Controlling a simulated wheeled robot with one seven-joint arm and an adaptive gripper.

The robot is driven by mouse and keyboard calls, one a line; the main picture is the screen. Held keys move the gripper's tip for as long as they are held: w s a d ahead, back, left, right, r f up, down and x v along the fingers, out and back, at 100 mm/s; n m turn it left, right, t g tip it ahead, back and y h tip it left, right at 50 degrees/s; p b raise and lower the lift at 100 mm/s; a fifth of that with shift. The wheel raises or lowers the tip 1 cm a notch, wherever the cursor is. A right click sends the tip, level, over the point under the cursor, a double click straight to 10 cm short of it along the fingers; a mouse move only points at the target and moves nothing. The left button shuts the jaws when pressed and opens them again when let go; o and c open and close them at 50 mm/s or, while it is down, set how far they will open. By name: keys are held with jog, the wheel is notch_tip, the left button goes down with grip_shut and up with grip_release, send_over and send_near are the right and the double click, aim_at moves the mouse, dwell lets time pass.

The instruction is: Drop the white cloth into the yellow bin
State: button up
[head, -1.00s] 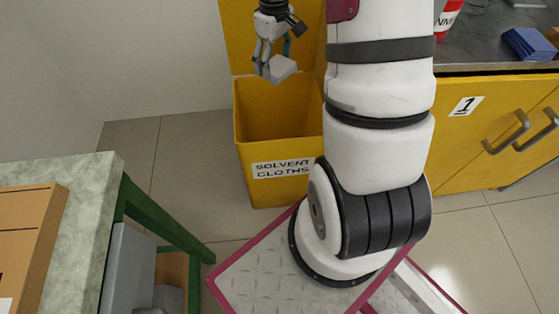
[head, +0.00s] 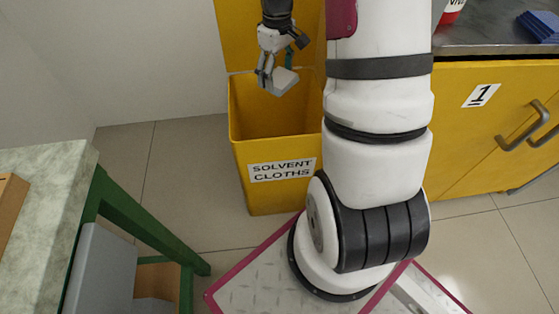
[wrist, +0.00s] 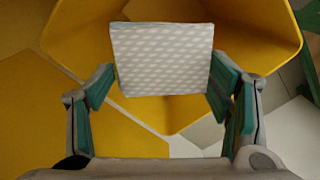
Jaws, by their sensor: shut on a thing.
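The white cloth (wrist: 162,58), a folded pad with a pale patterned face, sits between the two green-padded fingers of my gripper (wrist: 168,92) in the wrist view. In the head view my gripper (head: 273,78) is shut on the cloth (head: 283,80) and holds it over the open top of the yellow bin. The yellow bin (head: 243,165) stands on the floor with its lid raised behind and a label reading "SOLVENT CLOTHS". In the wrist view the bin's rim and wall (wrist: 258,22) show around and beyond the cloth. The bin's floor is largely hidden.
A yellow cabinet (head: 470,140) marked 1 stands to the right, with a dark worktop holding blue cloths (head: 541,26) and a red-and-white container (head: 451,10). A pale table (head: 45,190) with green legs is at left. Floor between table and bin is clear.

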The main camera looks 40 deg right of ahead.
jog(key=o, duration=1.3)
notch_tip(320, 180, up, 12)
